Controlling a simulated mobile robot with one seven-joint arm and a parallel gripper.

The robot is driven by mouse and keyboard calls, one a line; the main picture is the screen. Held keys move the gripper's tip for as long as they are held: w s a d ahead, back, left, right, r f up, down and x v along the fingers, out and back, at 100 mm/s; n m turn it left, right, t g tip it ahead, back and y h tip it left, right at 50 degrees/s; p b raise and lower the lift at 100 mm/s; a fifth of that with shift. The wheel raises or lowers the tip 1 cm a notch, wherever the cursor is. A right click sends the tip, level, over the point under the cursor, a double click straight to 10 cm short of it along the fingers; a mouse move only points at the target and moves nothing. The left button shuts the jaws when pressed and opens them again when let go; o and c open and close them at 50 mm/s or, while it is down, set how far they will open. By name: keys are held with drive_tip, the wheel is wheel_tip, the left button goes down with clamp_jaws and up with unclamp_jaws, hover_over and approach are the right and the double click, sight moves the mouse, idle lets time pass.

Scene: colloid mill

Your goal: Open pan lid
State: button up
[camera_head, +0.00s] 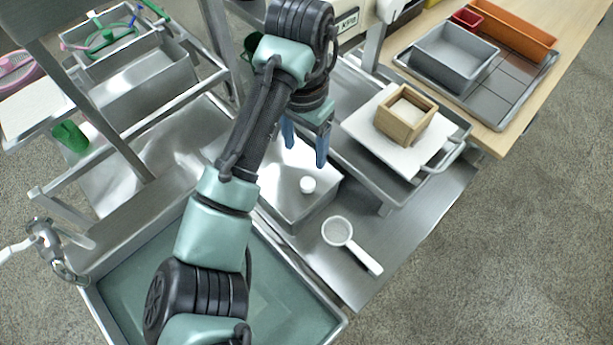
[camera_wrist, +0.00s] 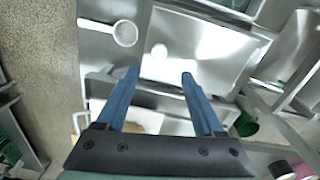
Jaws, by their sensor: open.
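The lid looks closed on the pan, which sits on the steel counter. In the wrist view my gripper (camera_wrist: 159,75) also shows open and empty. My arm hides part of the lid in the head view.
A white strainer with a handle (camera_head: 338,232) lies on the counter right of the pan. A steel tray (camera_head: 432,172) with a white board and wooden frame (camera_head: 405,116) is behind it. A sink basin (camera_head: 265,290) is in front. Bare counter (camera_head: 395,262) lies beside the strainer.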

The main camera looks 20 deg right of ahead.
sight(307, 183)
wheel_tip(307, 183, down, 12)
drive_tip(key=shift+s+d+b, duration=0.1)
drive_tip(key=shift+d+b, duration=0.05)
drive_tip(key=shift+b, duration=0.5)
clamp_jaws()
idle(1.1)
